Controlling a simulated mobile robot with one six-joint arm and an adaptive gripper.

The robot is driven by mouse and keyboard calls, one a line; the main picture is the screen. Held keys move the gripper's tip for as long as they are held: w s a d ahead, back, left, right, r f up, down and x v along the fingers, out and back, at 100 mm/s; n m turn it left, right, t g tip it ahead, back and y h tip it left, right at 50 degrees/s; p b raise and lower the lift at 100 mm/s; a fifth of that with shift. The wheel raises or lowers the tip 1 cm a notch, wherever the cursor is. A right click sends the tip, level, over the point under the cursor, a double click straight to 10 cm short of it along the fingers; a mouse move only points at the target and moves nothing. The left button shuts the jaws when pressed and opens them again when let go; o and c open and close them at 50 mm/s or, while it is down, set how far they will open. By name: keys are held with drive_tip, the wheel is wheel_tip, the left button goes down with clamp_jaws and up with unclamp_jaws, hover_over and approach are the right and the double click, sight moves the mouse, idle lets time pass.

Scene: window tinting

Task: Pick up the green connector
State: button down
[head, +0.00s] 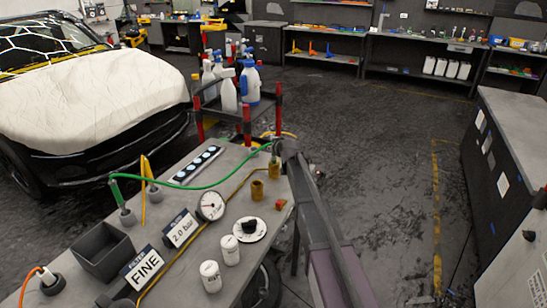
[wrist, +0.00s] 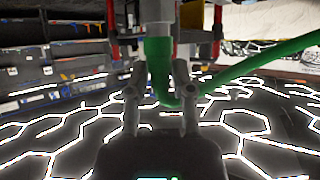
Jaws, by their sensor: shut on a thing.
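The green connector (wrist: 158,62) is in the wrist view, upright between the two fingers of my gripper (wrist: 159,78), with a grey collar at its top. My gripper is shut on it. A green hose (wrist: 255,67) bends from its lower end and runs off to the right. In the head view my gripper (head: 276,146) is at the far right corner of the grey table. The green hose (head: 215,185) runs from there across the table to an upright green end (head: 115,190) in a grey socket at the left. The connector itself is mostly hidden by my gripper in the head view.
The grey table (head: 262,212) holds a pressure gauge (head: 211,205), brass cylinders (head: 257,190), white cups, "2.0 bar" and "FINE" signs, a dark bin (head: 101,250) and a yellow hose. A bottle cart (head: 222,112) stands behind. The floor to the right is open.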

drive_tip(key=shift+r, duration=0.1)
wheel_tip(320, 180, up, 2)
drive_tip(key=p, duration=0.2)
drive_tip(key=shift+r+p, duration=0.25)
drive_tip(key=shift+p, duration=0.15)
drive_tip(key=s+d+r+p, duration=0.1)
drive_tip(key=s+r+p, duration=0.1)
drive_tip(key=s, duration=1.4)
drive_tip(key=shift+d, duration=0.35)
drive_tip(key=shift+r, duration=0.1)
